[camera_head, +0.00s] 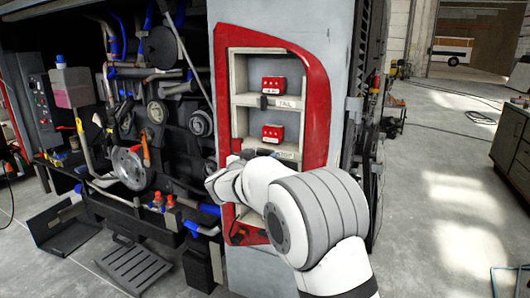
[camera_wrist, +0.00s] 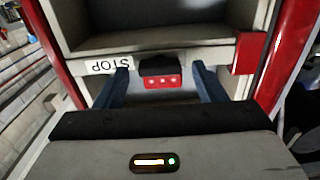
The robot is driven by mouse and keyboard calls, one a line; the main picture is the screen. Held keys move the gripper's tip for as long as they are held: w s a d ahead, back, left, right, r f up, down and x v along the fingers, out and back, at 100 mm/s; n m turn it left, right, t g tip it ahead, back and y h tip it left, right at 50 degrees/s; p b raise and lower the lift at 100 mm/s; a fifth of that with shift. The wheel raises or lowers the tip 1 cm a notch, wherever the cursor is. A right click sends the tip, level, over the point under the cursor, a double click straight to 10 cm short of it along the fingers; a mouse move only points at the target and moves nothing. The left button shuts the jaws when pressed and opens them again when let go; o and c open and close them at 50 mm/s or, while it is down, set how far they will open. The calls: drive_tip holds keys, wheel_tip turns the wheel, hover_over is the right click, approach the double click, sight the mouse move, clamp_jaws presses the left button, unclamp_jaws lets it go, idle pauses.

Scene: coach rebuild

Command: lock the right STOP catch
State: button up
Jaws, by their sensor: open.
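The upside-down STOP label (camera_wrist: 108,65) is on a pale shelf edge in the wrist view. Beside it is a black catch (camera_wrist: 158,65), with a red lamp unit (camera_wrist: 162,81) with pale dots just below it in the picture. My gripper (camera_wrist: 160,70) is open, its two dark blue fingers on either side of the catch and lamp unit, with nothing seen clamped. Contact cannot be told. In the head view my arm covers the lower rack and the fingertips are hidden. A red lamp unit (camera_head: 273,134) stands in the middle compartment. Whether the catch is locked is unclear.
The red-framed rack (camera_head: 318,110) is set in the grey coach wall (camera_head: 339,50). An upper red lamp unit (camera_head: 273,85) sits above the TAIL label (camera_head: 287,104). Engine parts (camera_head: 150,110) are at left. The floor (camera_head: 440,200) at right is largely open.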

drive_tip(key=shift+w+d, duration=0.2)
drive_tip(key=shift+w, duration=0.25)
drive_tip(key=shift+c, duration=0.2)
